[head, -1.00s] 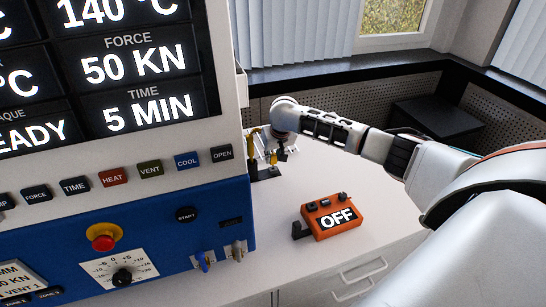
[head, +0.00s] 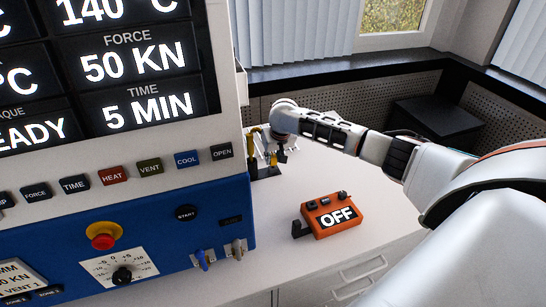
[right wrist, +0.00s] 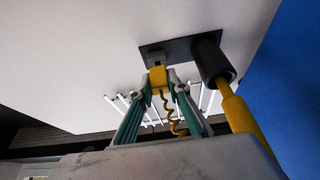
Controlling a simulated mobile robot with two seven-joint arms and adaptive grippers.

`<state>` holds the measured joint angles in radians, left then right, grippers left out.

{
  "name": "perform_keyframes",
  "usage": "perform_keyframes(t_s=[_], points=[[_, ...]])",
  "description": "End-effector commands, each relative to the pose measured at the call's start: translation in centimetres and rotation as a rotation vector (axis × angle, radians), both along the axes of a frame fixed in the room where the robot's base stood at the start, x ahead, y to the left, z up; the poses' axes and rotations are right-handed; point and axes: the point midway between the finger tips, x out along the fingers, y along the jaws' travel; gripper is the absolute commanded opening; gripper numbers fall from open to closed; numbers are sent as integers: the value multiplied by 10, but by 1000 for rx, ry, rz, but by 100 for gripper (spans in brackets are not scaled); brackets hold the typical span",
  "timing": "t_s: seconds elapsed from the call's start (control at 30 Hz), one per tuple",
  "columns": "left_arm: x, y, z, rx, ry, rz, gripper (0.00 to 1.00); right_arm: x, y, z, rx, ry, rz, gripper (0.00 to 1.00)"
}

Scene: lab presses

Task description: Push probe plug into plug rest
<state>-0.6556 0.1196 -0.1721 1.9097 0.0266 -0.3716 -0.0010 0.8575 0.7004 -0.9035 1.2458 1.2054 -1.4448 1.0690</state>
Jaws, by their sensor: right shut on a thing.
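My right gripper (head: 277,157) is shut on a small yellow probe plug (right wrist: 158,78) beside the lab press. In the right wrist view its two fingers (right wrist: 158,83) are on either side of the plug. The plug's end is at a black base plate (right wrist: 178,46); whether it sits in the plug rest there is hidden. A coiled yellow cord (right wrist: 172,115) hangs from the plug. On the same plate, a yellow probe handle (right wrist: 236,110) stands in a black tube (right wrist: 212,60). My left gripper is not in view.
The press's blue body (head: 150,235) stands close left of the gripper. White rods (right wrist: 205,98) stand near the plate. An orange box reading OFF (head: 330,216) lies in front on the white worktop (head: 290,260). The worktop between box and gripper is clear.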

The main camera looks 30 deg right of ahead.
Motion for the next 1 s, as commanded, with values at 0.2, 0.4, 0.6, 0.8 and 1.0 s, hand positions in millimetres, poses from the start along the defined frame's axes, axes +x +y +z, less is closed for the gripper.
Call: perform_keyframes(t_s=[0.2, 0.4, 0.6, 0.8, 1.0], points=[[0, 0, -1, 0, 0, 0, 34, 0, 0, -5, 0, 0, 0, 0], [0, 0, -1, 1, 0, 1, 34, 0, 0, -10, -1, 1, 0, 0], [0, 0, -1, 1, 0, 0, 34, 0, 0, -14, 0, 1, 0, 22], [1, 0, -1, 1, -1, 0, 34, 0, 0, -13, 0, 0, 0, 37], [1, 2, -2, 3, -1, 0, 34, -1, 0, -13, 0, 0, 0, 37]])
